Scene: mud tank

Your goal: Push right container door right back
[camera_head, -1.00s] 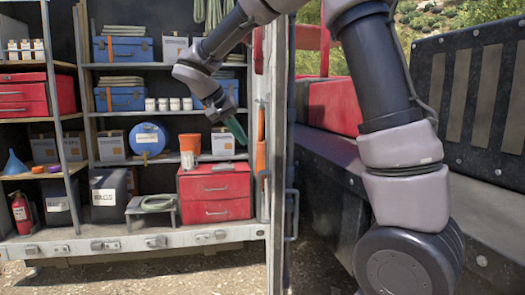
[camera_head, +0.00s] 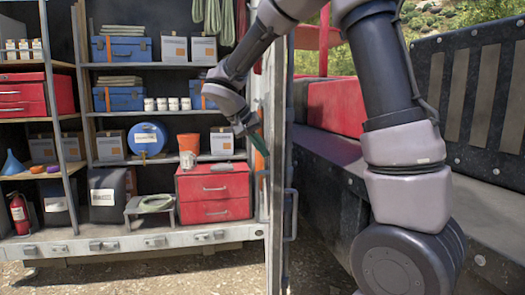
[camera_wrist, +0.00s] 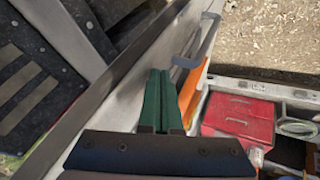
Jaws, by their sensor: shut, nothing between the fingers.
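The right container door (camera_head: 277,190) stands swung open and shows nearly edge-on in the head view, at the container's right side. In the wrist view its pale grey face (camera_wrist: 118,112) runs diagonally, with a grey bar handle (camera_wrist: 203,42) near its edge and something orange behind my fingers. My gripper (camera_head: 261,146) is at the door's inner face, on the container side. In the wrist view its two green fingers (camera_wrist: 159,76) are together and empty, over the door face. I cannot tell whether the fingertips touch the door.
The open container has shelves with blue cases (camera_head: 121,49), boxes and a red drawer chest (camera_head: 214,192) left of the door. A dark truck bed (camera_head: 338,160) with a red box (camera_head: 335,106) lies close on the door's right. Gravel ground (camera_head: 150,273) is clear in front.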

